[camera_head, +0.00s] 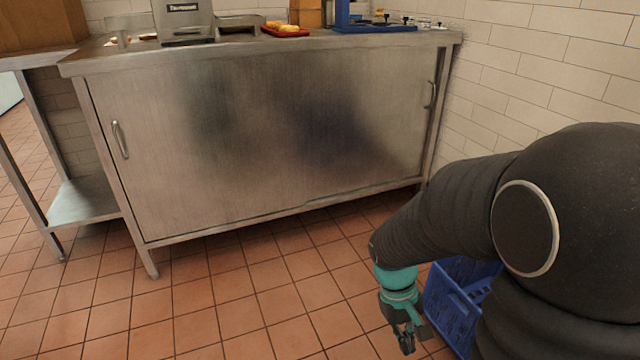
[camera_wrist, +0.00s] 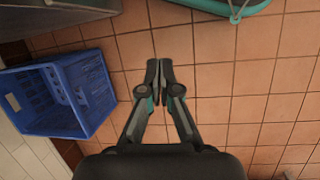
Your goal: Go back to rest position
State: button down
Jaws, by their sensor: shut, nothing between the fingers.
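My gripper (camera_head: 406,338) hangs low over the tiled floor at the lower right in the head view, beside a blue crate. In the wrist view my gripper (camera_wrist: 159,72) points over bare tiles. Its two fingers are together with nothing between them. My dark arm covers much of the right side of the head view.
A blue crate (camera_head: 449,316) stands on the floor, partly hidden by my arm; it also shows in the wrist view (camera_wrist: 88,84). A steel cabinet (camera_head: 250,140) carries a red tray (camera_head: 270,31) and a blue stand (camera_head: 350,28). Floor before it is clear.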

jog(key=s+r+m+t+y+p, duration=0.1)
jog(key=s+r+t+p, duration=0.1)
jog(key=r, duration=0.9)
jog(key=s+a+r+m+t+y+p, duration=0.1)
jog(key=s+r+t, duration=0.4)
jog(key=r, duration=0.6)
jog(key=shift+s+a+r+m+t+y+p, duration=0.2)
jog(key=shift+r+m+t+y+p, duration=0.15)
jog(key=shift+m+t+p, duration=0.3)
